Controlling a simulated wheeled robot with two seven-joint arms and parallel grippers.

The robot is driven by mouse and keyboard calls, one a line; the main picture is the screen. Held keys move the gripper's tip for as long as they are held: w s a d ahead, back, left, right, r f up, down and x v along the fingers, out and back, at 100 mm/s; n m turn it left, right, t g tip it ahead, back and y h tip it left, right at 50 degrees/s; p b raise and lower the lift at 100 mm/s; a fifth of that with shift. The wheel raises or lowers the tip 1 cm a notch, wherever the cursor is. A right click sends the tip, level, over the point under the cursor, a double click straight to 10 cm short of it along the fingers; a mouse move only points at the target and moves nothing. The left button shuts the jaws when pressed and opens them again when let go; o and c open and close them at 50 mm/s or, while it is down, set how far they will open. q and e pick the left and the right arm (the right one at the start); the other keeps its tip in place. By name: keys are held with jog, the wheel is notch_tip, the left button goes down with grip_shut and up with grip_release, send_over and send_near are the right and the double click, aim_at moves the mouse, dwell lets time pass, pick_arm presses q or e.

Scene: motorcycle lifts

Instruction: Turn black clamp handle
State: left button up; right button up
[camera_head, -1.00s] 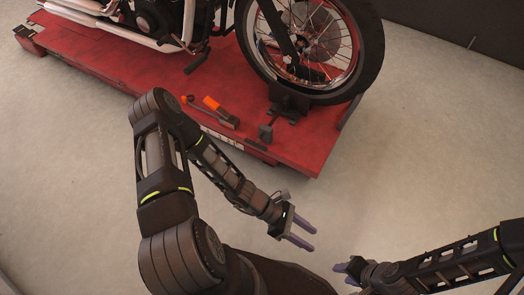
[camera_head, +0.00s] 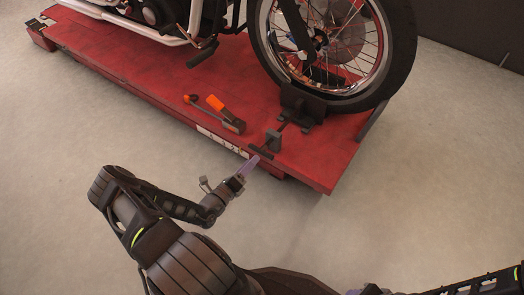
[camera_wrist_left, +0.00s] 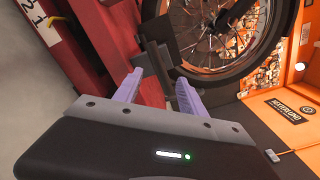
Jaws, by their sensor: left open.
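The black clamp handle (camera_head: 261,152) is a short dark bar at the near edge of the red lift, in front of the wheel clamp (camera_head: 300,104). My left gripper (camera_head: 249,167) is open, its purple fingers just short of the handle in the head view. In the left wrist view, my left gripper (camera_wrist_left: 158,84) has its fingers apart, with black clamp parts (camera_wrist_left: 155,58) beyond the gap. I see no clear contact. My right gripper (camera_head: 356,291) barely shows at the bottom edge, and its fingers are mostly cut off.
The red lift platform (camera_head: 130,72) carries a motorcycle, its front wheel (camera_head: 398,60) in the clamp. An orange-handled tool (camera_head: 217,106) lies left of the handle. The grey floor (camera_head: 400,190) in front is clear. Orange panels (camera_wrist_left: 285,115) show in the left wrist view.

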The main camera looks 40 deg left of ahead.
aim_at(262, 149)
pick_arm(q)
jog(key=w+b, duration=0.2)
jog(key=w, duration=0.4)
jog(key=shift+w+f, duration=0.15)
jog(key=shift+w, duration=0.15)
jog(key=shift+w+b, duration=0.3)
jog(key=shift+w, duration=0.2)
grip_shut()
